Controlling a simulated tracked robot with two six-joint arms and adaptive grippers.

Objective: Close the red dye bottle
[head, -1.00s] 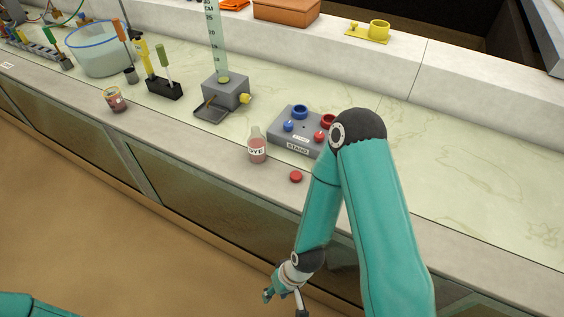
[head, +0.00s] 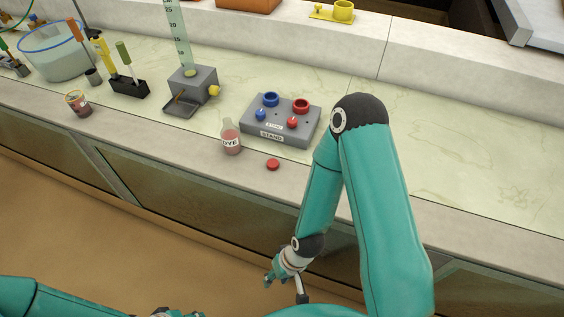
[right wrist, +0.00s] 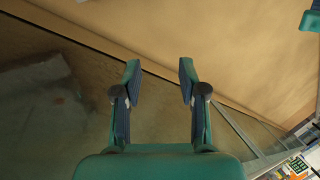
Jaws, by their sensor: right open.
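The dye bottle (head: 231,139) stands upright on the bench near its front edge, clear with pink-red contents and a DYE label. No cap shows on its neck. A small round red cap (head: 272,164) lies on the bench to its right, apart from it. My right gripper (head: 284,290) hangs low in front of the bench, below and well away from bottle and cap. In the right wrist view its two fingers (right wrist: 160,68) are apart with nothing between them. My left arm enters at the lower left; only a sliver of its wrist end shows at the bottom edge.
A grey stand (head: 281,122) with blue and red rings and knobs sits behind the bottle. A grey block with a measuring column (head: 192,84), a black holder (head: 129,88), a small jar (head: 78,104) and a large beaker (head: 54,58) stand leftward. The bench at right is clear.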

